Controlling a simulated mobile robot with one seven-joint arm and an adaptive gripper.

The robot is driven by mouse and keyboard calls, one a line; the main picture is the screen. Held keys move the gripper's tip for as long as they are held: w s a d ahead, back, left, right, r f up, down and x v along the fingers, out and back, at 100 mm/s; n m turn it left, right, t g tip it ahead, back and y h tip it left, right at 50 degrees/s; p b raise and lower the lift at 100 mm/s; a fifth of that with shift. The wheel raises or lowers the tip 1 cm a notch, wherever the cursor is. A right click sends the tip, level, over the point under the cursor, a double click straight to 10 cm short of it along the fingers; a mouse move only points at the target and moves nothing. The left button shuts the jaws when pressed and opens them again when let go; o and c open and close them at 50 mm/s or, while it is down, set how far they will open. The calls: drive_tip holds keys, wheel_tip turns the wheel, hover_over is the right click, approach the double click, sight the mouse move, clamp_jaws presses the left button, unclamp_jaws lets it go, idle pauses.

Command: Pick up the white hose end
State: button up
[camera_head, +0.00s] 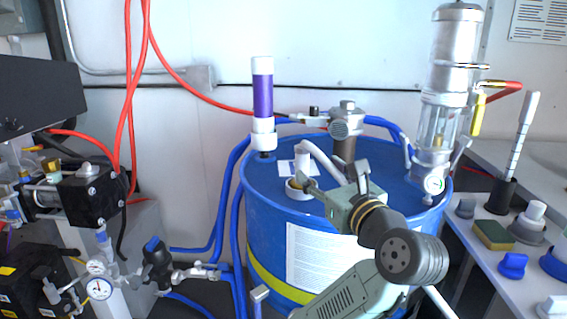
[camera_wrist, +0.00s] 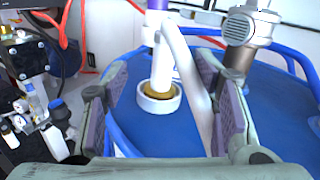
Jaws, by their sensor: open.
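The white hose (camera_head: 322,158) arcs over the top of the blue drum. Its end (camera_head: 302,163) points down into a white collar (camera_head: 294,194) on the drum lid. In the wrist view, the white hose end (camera_wrist: 162,68) stands upright above a brass-coloured ring in the white collar (camera_wrist: 158,104). The hose (camera_wrist: 190,75) bends over at the top and runs down to the right, close to the right finger. My gripper (camera_head: 336,180) is open and empty, its fingers to either side of the hose end in the wrist view (camera_wrist: 163,72). I cannot tell whether a finger touches the hose.
The blue drum (camera_head: 262,203) has a purple-and-white cylinder (camera_head: 262,100) at its back left. A metal pump fitting (camera_head: 344,125) stands behind my gripper, and a tall metal-and-glass unit (camera_head: 440,95) at right. Blue hoses (camera_head: 222,195) run along the left side.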

sight(305, 159)
drive_tip(key=shift+w+d+f+m, duration=0.1)
drive_tip(key=shift+d+f+m, duration=0.2)
drive_tip(key=shift+m, duration=0.1)
drive_tip(key=shift+w+a+f, duration=0.1)
drive_tip(key=shift+w+a, duration=0.05)
drive_tip(key=shift+w, duration=0.1)
drive_tip(key=p+x, duration=0.3)
drive_tip(key=x, duration=0.7)
drive_tip(key=shift+w, duration=0.1)
drive_tip(key=shift+c, duration=0.2)
clamp_jaws()
